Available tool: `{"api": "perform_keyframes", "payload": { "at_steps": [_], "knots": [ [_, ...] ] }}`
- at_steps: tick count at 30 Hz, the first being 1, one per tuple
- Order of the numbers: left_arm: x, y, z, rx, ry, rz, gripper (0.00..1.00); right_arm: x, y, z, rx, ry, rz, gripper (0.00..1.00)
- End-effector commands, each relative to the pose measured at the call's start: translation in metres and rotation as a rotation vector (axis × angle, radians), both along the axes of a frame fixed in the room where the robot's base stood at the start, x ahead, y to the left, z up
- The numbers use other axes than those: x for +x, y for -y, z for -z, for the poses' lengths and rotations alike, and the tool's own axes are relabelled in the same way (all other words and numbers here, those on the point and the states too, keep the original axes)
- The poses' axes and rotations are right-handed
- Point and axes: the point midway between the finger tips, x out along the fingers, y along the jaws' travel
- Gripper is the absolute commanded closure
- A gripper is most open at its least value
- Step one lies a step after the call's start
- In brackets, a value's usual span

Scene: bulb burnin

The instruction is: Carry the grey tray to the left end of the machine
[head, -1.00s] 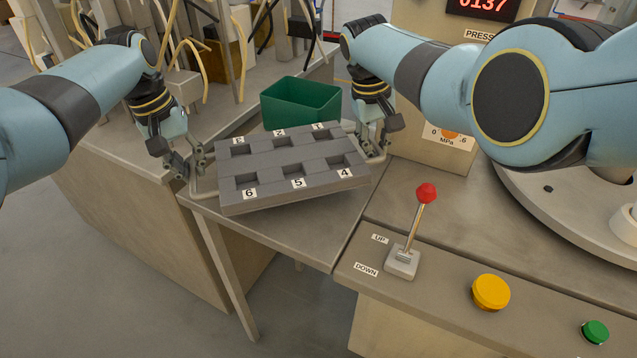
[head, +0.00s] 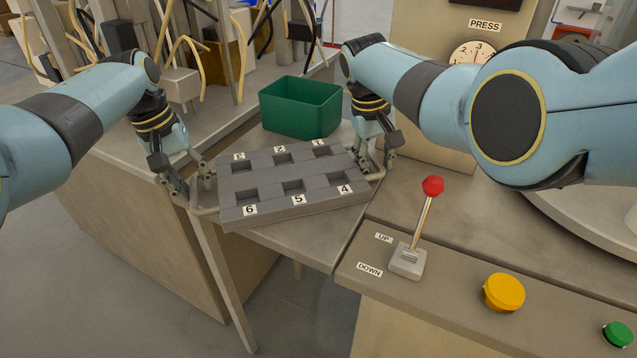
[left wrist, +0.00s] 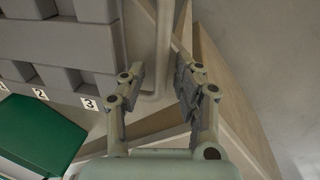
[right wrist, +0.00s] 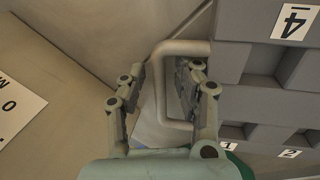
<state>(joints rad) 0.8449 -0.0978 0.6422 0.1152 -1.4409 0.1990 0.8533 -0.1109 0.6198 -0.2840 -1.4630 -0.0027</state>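The grey tray (head: 292,203) has several square pockets, all empty, with number labels, and a bar handle at each end. It is over the small table (head: 318,236), its front left corner slightly past the table's edge; I cannot tell whether it rests there. My left gripper (head: 192,188) is at the left handle; in the left wrist view the handle bar (left wrist: 163,50) runs between the parted fingers (left wrist: 160,85). My right gripper (head: 378,165) is at the right handle; in the right wrist view that handle (right wrist: 180,47) passes between its parted fingers (right wrist: 158,82).
A green bin (head: 300,108) stands just behind the tray. The press (head: 430,140) and the console with lever (head: 410,255), yellow button (head: 503,292) and green button (head: 617,334) are to the right. A larger bench with hanging cables (head: 110,150) is to the left.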

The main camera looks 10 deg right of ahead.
Motion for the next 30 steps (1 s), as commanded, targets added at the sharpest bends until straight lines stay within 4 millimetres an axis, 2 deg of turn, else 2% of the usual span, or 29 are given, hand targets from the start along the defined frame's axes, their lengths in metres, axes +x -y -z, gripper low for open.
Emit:
{"api": "perform_keyframes", "payload": {
  "at_steps": [8,11,21,25,30],
  "knots": [
    [0.001,-0.002,-0.008,-0.001,0.002,0.000,0.68,0.000,0.000,0.000,0.000,-0.001,0.000,0.68],
    [0.001,-0.004,-0.023,0.000,0.004,-0.001,0.68,0.000,0.000,0.000,0.000,-0.001,0.000,0.68],
    [-0.002,-0.018,-0.095,0.000,0.003,-0.001,0.68,0.000,0.000,0.000,0.000,0.000,0.000,0.68],
    [-0.002,-0.021,-0.111,0.000,0.002,0.000,0.68,0.000,0.000,0.000,0.000,0.000,0.000,0.68],
    [-0.003,-0.022,-0.118,0.000,-0.001,0.000,0.68,0.000,-0.002,-0.006,0.000,0.001,0.000,0.68]
  ]
}}
